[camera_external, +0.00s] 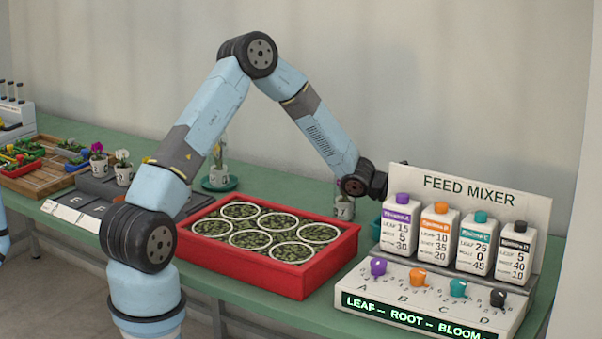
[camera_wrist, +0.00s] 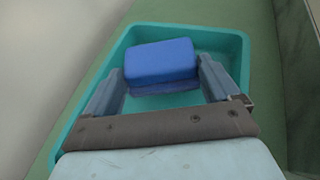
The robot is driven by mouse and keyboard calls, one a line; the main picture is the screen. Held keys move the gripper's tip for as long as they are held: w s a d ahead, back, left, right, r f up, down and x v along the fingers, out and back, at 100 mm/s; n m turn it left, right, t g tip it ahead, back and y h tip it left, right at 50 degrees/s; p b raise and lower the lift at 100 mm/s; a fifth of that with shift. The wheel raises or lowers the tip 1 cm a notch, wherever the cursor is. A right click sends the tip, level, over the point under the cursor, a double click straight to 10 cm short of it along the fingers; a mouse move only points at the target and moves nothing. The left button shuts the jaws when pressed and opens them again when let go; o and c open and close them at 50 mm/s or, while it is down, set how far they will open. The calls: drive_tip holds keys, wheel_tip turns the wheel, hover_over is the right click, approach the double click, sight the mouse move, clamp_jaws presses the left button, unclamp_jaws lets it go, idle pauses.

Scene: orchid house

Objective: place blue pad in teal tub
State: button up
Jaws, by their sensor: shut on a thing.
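The blue pad (camera_wrist: 161,61) shows in the wrist view, between the two fingers of my gripper (camera_wrist: 162,80). My gripper is shut on the pad. The teal tub (camera_wrist: 240,50) lies beneath, and the pad appears within the outline of its rim. How far the pad is above the tub's floor is hard to tell. In the external view my gripper (camera_external: 379,186) is mostly behind the feed mixer's back panel. A small part of the teal tub (camera_external: 376,229) shows left of the mixer. The pad is hidden there.
The feed mixer (camera_external: 470,190) with several bottles and knobs stands in front of the tub. A red tray (camera_external: 330,262) with round pots is to its left. A potted plant (camera_external: 344,208) stands close to the tub. The wall (camera_external: 400,80) is behind the green bench.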

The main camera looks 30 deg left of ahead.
drive_tip(key=shift+f, duration=1.95)
drive_tip(key=o, duration=0.8)
drive_tip(key=shift+c, duration=0.2)
